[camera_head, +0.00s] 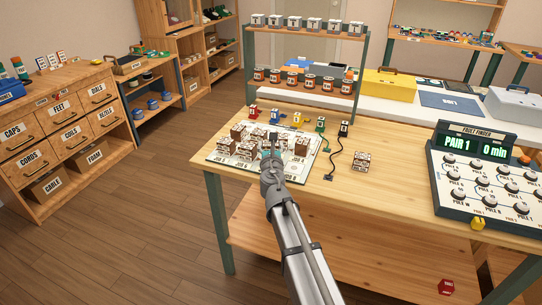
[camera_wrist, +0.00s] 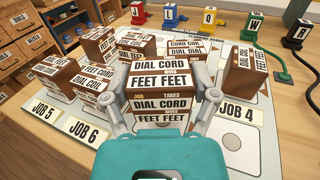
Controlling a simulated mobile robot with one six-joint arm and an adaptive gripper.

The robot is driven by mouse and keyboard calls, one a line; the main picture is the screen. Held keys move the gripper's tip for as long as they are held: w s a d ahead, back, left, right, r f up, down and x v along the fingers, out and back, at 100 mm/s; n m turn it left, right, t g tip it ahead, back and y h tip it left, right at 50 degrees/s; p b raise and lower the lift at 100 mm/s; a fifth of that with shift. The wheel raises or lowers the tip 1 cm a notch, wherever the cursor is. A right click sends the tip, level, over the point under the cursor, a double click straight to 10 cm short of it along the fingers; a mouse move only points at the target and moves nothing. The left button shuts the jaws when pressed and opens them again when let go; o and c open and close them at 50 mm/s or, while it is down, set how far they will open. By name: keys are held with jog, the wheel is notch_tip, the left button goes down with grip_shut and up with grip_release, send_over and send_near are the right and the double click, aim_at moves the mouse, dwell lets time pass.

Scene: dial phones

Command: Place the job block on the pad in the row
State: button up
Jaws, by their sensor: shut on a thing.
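My gripper (camera_wrist: 162,80) is shut on a brown-and-white block (camera_wrist: 160,66) labelled DIAL CORD and FEET FEET, with one grey finger on each side. It also shows at the board in the head view (camera_head: 273,148). I cannot tell whether the block touches what is below it. The pale job board (camera_wrist: 50,107) has JOB 5 and JOB 6 labels at left and JOB 4 at right. A bare pad with a grey disc (camera_wrist: 233,142) lies in front of the JOB 4 label. Several similar blocks stand around, including one (camera_wrist: 244,70) behind JOB 4 and a cluster (camera_wrist: 98,45) at left.
Coloured plug stands (camera_head: 298,119) line the board's back edge; a black cable (camera_head: 335,158) lies to its right. The fault finder panel (camera_head: 484,180) reads PAIR 1, 0 min. The table's front middle is clear.

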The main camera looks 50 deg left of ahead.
jog(key=shift+f+b, duration=1.1)
jog(key=shift+f, duration=0.3)
jog(key=shift+f, duration=0.1)
jog(key=o, duration=1)
jog(key=shift+r, duration=0.2)
jog(key=v, duration=1.2)
